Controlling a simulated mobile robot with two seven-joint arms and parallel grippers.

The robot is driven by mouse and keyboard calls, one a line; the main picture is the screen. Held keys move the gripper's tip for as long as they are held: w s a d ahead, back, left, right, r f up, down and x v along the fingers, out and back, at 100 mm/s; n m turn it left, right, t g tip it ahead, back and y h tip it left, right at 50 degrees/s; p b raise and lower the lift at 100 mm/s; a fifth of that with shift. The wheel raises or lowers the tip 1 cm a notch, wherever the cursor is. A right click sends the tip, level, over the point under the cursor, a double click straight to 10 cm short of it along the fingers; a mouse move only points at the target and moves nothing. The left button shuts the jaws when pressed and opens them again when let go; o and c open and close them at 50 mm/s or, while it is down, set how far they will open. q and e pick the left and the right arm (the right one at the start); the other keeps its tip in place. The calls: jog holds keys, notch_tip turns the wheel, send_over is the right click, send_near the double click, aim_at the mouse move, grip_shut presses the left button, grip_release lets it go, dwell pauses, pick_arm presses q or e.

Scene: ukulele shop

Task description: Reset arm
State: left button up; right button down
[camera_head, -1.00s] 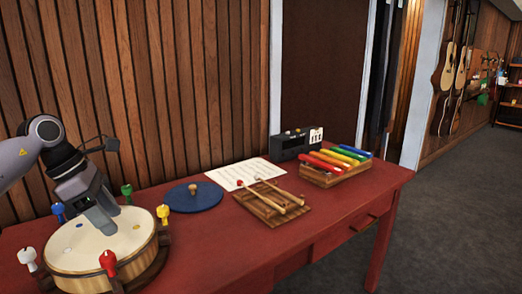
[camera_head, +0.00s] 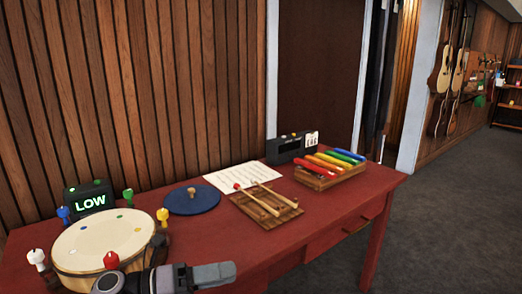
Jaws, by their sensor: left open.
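My left gripper (camera_head: 222,273) is low in the head view, in front of and to the right of the drum, over the near part of the red table. It is open and I see nothing held in it. The drum (camera_head: 100,243) has a pale head with small coloured dots and white, blue, green, yellow and red pegs around its rim. Part of my left arm covers the drum's near right edge. My right gripper is out of view.
On the red table (camera_head: 215,228) stand a black display (camera_head: 88,200) reading "LOW", a blue disc (camera_head: 192,200), a music sheet (camera_head: 243,176), mallets on a wooden board (camera_head: 265,205), a coloured bar instrument (camera_head: 330,169) and a black device (camera_head: 285,149). Guitars (camera_head: 442,70) hang at right.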

pick_arm(q)
jog(key=s+a+f+m+t+y+p, duration=0.1)
jog(key=s+a+f+m+y, duration=0.3)
jog(key=m, duration=0.7)
jog(key=s+a+f+m+t+y+p, duration=0.1)
jog(key=s+a+f+m+t+y, duration=0.2)
jog(key=s+f+m+y, duration=0.3)
jog(key=s+a+f+m+t+y+p, duration=0.2)
jog(key=s+a+f+m+y, duration=0.3)
jog(key=s+f+m, duration=0.5)
notch_tip(320, 180, down, 2)
jog(key=m+y, duration=0.1)
jog(key=m, duration=0.6)
jog(key=shift+a, duration=0.4)
jog(key=shift+f, duration=0.1)
jog(key=shift+c, duration=0.3)
